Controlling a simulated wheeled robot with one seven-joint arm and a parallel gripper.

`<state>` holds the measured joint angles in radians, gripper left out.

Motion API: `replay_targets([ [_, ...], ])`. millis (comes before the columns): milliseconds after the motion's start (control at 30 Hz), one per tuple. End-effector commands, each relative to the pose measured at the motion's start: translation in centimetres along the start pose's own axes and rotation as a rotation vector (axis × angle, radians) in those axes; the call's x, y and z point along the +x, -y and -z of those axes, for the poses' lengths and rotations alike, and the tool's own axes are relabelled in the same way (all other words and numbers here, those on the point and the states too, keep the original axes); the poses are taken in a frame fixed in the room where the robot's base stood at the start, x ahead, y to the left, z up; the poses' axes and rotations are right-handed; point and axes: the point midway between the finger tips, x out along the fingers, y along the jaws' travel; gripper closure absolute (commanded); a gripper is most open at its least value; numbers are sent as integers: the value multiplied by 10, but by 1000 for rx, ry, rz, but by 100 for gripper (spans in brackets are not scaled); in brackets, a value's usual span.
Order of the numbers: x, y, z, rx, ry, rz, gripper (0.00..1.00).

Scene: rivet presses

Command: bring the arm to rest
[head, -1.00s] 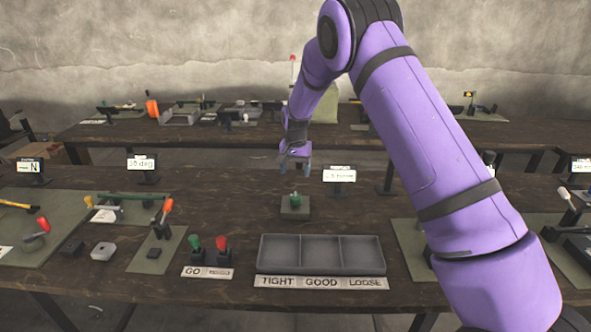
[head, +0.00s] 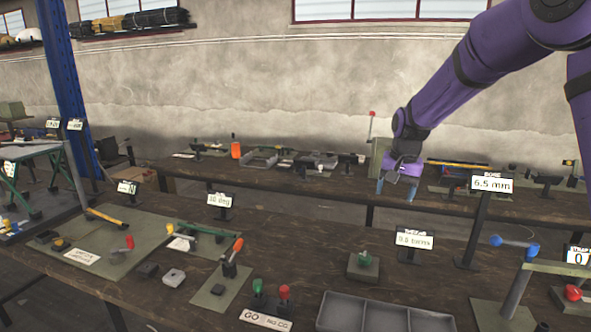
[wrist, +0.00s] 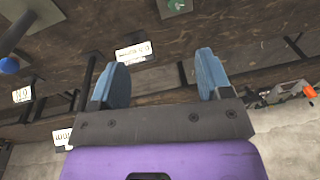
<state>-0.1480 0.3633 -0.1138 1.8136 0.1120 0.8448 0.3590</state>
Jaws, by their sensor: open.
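My gripper (head: 396,186) is at the end of my purple arm, raised above the gap between the front bench and the back bench in the head view. In the wrist view its two blue fingers (wrist: 165,75) stand wide apart with nothing between them. The gripper is open and empty. No part of it appears to touch anything.
The front bench holds a grey tray (head: 385,317), a green-knobbed block (head: 363,265), red and green knobs (head: 271,292), a lever press (head: 230,270) and a tall 6.5 mm sign (head: 492,183). A blue-handled press (head: 515,245) stands at right. Air around the gripper looks clear.

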Motion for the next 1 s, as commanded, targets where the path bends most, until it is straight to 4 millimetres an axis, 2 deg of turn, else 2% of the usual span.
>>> replay_targets([
  [33, -19, -6, -10, -12, -14, 10, 28],
  [200, -67, -27, -46, -61, -50, 31, 28],
  [500, -131, -66, -119, -148, -123, 56, 28],
  [733, -162, -97, -180, -217, -183, 62, 28],
  [1000, -178, -132, -253, -298, -257, 53, 28],
])
